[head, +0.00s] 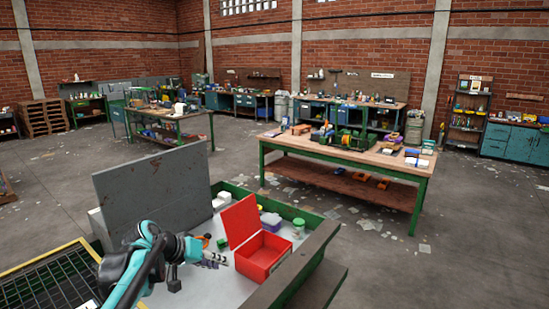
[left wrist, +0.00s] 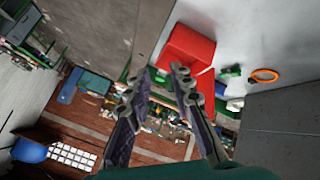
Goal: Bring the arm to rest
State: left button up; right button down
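My left arm (head: 150,262) comes in from the lower left in the head view, teal and black. Its left gripper (head: 222,258) is over the grey bench top, left of the open red box (head: 262,262). In the left wrist view the two fingers of the left gripper (left wrist: 157,80) stand apart with nothing held between them. The red box also shows beyond the fingertips in the left wrist view (left wrist: 188,48). My right gripper is in neither view.
A grey upright panel (head: 150,195) stands behind the arm. A yellow-edged black grid (head: 50,285) lies at left. A wooden workbench (head: 345,157) stands farther off.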

pick_arm(q)
jog(key=s+f+y+b, duration=0.1)
jog(key=s+f+y, duration=0.2)
jog(key=s, duration=1)
jog(key=s+a+f+y, duration=0.1)
jog(key=s+f+y, duration=0.2)
jog(key=s+f, duration=0.6)
jog(key=s, duration=0.5)
jog(key=shift+s+a+t+b, duration=0.15)
jog(key=shift+a+t+b, duration=0.15)
jog(key=shift+b, duration=0.1)
